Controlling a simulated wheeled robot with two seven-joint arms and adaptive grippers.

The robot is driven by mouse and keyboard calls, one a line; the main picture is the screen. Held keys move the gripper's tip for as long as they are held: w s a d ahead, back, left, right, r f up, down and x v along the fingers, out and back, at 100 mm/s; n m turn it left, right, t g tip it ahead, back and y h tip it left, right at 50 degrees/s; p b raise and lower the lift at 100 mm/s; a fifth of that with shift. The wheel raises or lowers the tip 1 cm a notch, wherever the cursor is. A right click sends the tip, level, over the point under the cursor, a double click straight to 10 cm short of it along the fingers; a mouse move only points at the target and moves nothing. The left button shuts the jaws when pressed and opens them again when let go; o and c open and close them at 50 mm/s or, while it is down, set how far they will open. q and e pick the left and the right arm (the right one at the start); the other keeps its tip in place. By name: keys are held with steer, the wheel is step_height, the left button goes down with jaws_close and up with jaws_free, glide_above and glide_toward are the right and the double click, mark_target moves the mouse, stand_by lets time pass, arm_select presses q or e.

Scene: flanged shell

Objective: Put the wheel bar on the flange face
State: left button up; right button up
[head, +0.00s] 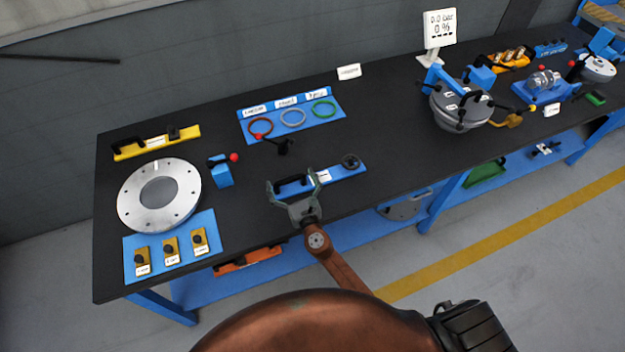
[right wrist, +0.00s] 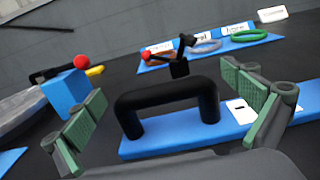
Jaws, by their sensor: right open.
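The wheel bar, a flat blue bar (head: 342,173) with a black arch handle and a dark wheel at its right end, lies on the black table near the front edge. In the right wrist view its black handle (right wrist: 168,92) stands upright in front of me. My right gripper (head: 294,184) is open at the bar's handle end, its fingers spread to either side of the handle; I cannot tell whether they touch. The gripper (right wrist: 168,105) also shows in the right wrist view. The flange face, a silver ring (head: 181,205) with bolt holes, lies at the left. My left gripper is not in view.
A blue block with a red-knobbed lever (head: 222,171) stands between ring and bar. A blue plate with yellow clips (head: 205,218) lies before the ring, a yellow bar (head: 185,133) behind it. Another red-knobbed lever (head: 280,143) stands behind the wheel bar. Clear table lies to its right.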

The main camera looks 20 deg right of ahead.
steer(key=shift+c, duration=0.7)
steer(key=c, duration=1.7)
steer(key=shift+r, duration=0.15)
steer(key=shift+c, duration=0.2)
